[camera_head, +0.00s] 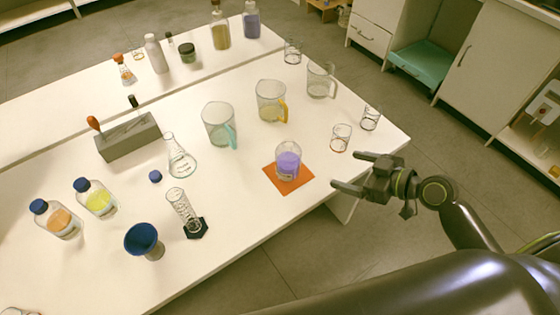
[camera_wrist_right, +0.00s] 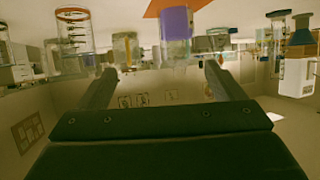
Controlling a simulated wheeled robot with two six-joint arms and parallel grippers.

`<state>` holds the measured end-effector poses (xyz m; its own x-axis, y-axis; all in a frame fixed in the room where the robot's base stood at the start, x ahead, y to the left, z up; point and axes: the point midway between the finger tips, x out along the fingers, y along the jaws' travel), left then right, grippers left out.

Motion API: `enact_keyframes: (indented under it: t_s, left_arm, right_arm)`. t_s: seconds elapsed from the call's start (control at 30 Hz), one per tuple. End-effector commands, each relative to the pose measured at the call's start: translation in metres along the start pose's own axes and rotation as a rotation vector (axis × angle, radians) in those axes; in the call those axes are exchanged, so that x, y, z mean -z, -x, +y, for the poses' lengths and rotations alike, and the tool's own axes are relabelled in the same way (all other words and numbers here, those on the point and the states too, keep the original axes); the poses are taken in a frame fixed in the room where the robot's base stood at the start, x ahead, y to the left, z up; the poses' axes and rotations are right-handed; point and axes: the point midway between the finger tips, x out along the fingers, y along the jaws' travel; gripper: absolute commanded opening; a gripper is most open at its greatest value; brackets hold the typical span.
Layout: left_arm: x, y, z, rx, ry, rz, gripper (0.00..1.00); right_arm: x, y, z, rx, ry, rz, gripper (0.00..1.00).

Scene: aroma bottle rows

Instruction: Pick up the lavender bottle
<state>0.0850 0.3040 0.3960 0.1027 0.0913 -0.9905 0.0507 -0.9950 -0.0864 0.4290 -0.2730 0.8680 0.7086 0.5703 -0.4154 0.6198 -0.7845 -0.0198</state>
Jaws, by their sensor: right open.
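A clear glass container with lavender-purple liquid (camera_head: 288,161) stands upright on an orange square mat (camera_head: 284,187) near the table's front edge. A second purple-filled bottle (camera_head: 251,21) stands at the far back of the table; I cannot tell which one the task names. My right gripper (camera_head: 347,170) is open and empty, just right of the mat, its fingers pointing left towards the container and apart from it. The right wrist view is upside down; it shows the purple container (camera_wrist_right: 176,34) beyond and between the open fingers (camera_wrist_right: 159,70). My left gripper is not in view.
Two small glass beakers (camera_head: 341,138) (camera_head: 370,118) stand behind the right gripper. Jugs (camera_head: 219,124) (camera_head: 271,101), a conical flask (camera_head: 181,160), a graduated cylinder (camera_head: 184,211) and a blue funnel (camera_head: 143,239) stand left and behind.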

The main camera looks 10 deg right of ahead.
Motion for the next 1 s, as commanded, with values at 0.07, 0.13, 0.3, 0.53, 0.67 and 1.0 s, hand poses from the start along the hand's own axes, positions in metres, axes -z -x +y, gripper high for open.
enact_keyframes:
  t_s: [0.07, 0.13, 0.3, 0.53, 0.67, 1.0]
  left_arm:
    - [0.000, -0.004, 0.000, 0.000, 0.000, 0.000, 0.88]
    - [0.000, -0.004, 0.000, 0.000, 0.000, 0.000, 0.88]
    - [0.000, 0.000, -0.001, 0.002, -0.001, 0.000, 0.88]
    - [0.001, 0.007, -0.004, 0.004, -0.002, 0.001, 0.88]
    - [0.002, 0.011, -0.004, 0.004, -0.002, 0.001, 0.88]
    - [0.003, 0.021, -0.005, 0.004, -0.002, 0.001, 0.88]
  right_arm:
    - [0.012, 0.003, -0.012, 0.039, 0.031, 0.023, 0.89]
    - [0.018, 0.004, -0.017, 0.056, 0.044, 0.033, 0.89]
    - [0.022, -0.008, -0.019, 0.061, 0.044, 0.041, 0.89]
    - [0.023, -0.038, -0.021, 0.060, 0.043, 0.041, 0.89]
    - [0.024, -0.058, -0.021, 0.059, 0.042, 0.039, 0.89]
    - [0.024, -0.110, -0.025, 0.059, 0.043, 0.037, 0.89]
